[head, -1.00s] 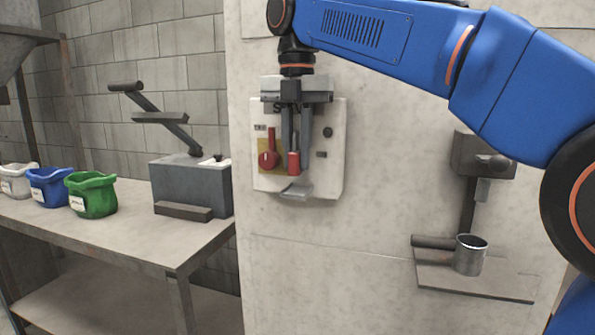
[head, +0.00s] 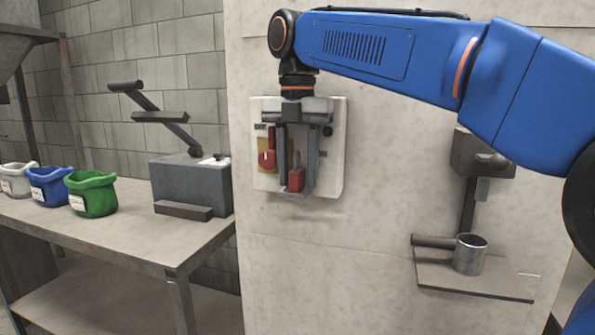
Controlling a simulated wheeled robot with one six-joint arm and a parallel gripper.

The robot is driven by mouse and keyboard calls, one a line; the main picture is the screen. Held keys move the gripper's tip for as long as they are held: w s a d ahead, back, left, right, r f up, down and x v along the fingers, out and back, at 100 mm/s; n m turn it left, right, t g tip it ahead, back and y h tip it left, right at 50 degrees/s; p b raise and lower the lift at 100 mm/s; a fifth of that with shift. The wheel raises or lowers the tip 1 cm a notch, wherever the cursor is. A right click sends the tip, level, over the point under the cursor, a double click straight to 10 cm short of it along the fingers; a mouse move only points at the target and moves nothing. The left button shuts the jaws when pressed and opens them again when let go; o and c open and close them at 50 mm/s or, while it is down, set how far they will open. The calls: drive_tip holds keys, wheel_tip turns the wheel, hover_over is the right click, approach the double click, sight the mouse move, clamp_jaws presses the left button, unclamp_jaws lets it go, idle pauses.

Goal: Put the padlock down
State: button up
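The red padlock (head: 296,181) stands upright, shackle up, at the small grey ledge (head: 292,195) at the bottom of the white switch box. My gripper (head: 297,188) points straight down in front of the box, with its fingers spread on either side of the padlock. A gap shows between the padlock and at least the right finger. The fingers hide part of the box front and of the ledge.
The white switch box (head: 337,165) on the concrete wall has a red handle (head: 266,160) left of my gripper. A metal cup (head: 470,254) stands on a shelf (head: 480,285) at right. A table (head: 130,235) with bags is at left.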

sight(298, 149)
drive_tip(key=shift+r, duration=3.85)
drive_tip(key=shift+s, duration=0.1)
